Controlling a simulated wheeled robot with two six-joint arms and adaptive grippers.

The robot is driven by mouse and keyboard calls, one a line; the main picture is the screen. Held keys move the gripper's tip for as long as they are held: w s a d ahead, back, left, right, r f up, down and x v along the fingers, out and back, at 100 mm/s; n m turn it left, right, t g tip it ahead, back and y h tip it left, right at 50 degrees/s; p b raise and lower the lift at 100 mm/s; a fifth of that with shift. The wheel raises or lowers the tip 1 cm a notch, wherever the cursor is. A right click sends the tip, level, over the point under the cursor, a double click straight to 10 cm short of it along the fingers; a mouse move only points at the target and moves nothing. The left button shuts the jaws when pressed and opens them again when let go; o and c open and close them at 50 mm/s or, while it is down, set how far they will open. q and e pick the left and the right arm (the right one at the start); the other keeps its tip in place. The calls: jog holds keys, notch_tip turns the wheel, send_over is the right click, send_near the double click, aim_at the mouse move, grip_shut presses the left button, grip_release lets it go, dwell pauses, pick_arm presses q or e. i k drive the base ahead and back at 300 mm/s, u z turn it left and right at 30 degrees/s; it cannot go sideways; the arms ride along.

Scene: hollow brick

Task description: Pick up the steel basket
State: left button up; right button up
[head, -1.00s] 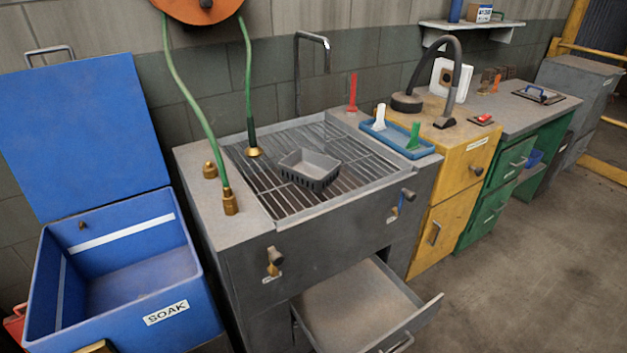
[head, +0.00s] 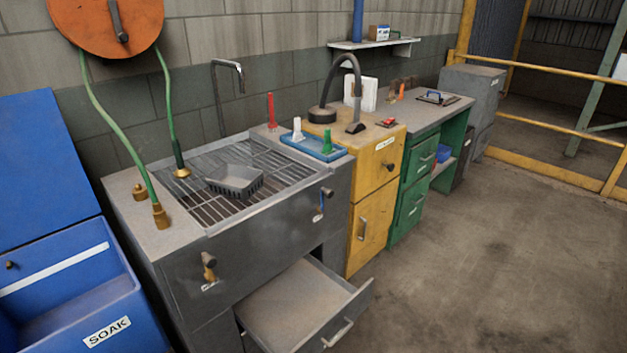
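The steel basket (head: 235,181) is a small grey open-topped container with slotted sides. It sits upright on the slatted grate (head: 208,211) of the grey wash station, near the middle of the grate. It looks empty. Neither of my grippers shows in the head view.
Green hoses (head: 118,130) hang from an orange reel (head: 108,22) to the station's left. A blue tray (head: 313,147) with brushes stands right of the grate. An open drawer (head: 300,302) juts out below. A blue SOAK bin (head: 75,290) stands left. Floor at right is clear.

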aim_at(231, 180)
jog(key=z, duration=1.2)
jog(key=i, duration=3.7)
jog(key=u, duration=3.35)
jog(key=i, duration=0.2)
jog(key=u, duration=0.05)
